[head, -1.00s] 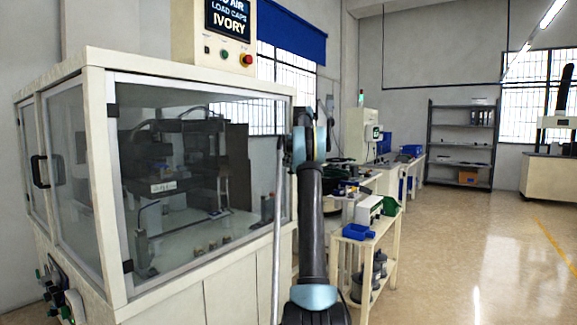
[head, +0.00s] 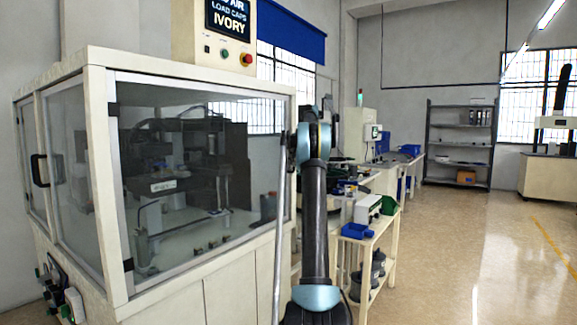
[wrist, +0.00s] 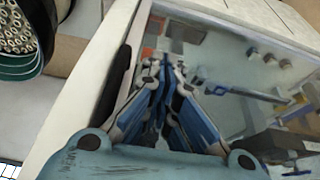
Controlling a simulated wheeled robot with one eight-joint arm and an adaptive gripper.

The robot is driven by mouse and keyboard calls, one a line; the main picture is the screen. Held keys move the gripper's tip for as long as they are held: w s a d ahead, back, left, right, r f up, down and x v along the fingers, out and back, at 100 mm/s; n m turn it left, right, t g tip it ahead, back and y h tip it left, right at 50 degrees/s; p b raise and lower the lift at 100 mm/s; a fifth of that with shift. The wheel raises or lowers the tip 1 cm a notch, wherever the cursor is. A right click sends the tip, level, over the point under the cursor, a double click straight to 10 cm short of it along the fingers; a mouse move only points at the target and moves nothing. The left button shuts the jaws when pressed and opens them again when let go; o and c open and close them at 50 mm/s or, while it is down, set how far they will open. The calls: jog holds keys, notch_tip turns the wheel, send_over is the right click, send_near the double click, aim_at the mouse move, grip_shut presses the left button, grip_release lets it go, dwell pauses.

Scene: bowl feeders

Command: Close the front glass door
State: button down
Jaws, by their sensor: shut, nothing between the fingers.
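The front glass door (head: 178,112) of the cream machine is a clear pane in a light frame with dark hinges on its left edge. In the head view it looks flush or nearly flush with the cabinet; my arm hides part of its right side, so I cannot tell if a small gap remains. In the wrist view my gripper (wrist: 168,75) is shut and empty, its fingers pointing towards the glass. A black handle (wrist: 115,85) lies just left of the fingers. I cannot tell whether they touch the pane.
A side door with a black handle (head: 38,170) is on the cabinet's left. A bowl of small rings (wrist: 18,30) is at the wrist view's upper left. A cart with a blue bin (head: 356,231) stands right of my arm. The floor farther right is clear.

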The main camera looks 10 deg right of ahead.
jog(key=v, duration=0.9)
jog(key=s+a+m, duration=0.1)
jog(key=s+a, duration=0.3)
jog(key=s, duration=0.4)
jog(key=s+a+m+h, duration=0.1)
jog(key=s+a, duration=0.3)
jog(key=s, duration=0.4)
jog(key=s+a+m, duration=0.2)
jog(key=s+a, duration=0.2)
jog(key=s, duration=0.4)
jog(key=s+a+f+m+h, duration=0.1)
jog(key=s+a+f, duration=0.2)
jog(key=s+f, duration=0.9)
jog(key=s+a+f+m, duration=0.25)
jog(key=s+f, duration=0.55)
jog(key=s, duration=0.7)
jog(key=s+a+f+m+h, duration=0.1)
jog(key=s+f, duration=1.5)
jog(key=f, duration=0.3)
jog(key=shift+f+g, duration=0.4)
jog(key=shift+a, duration=0.1)
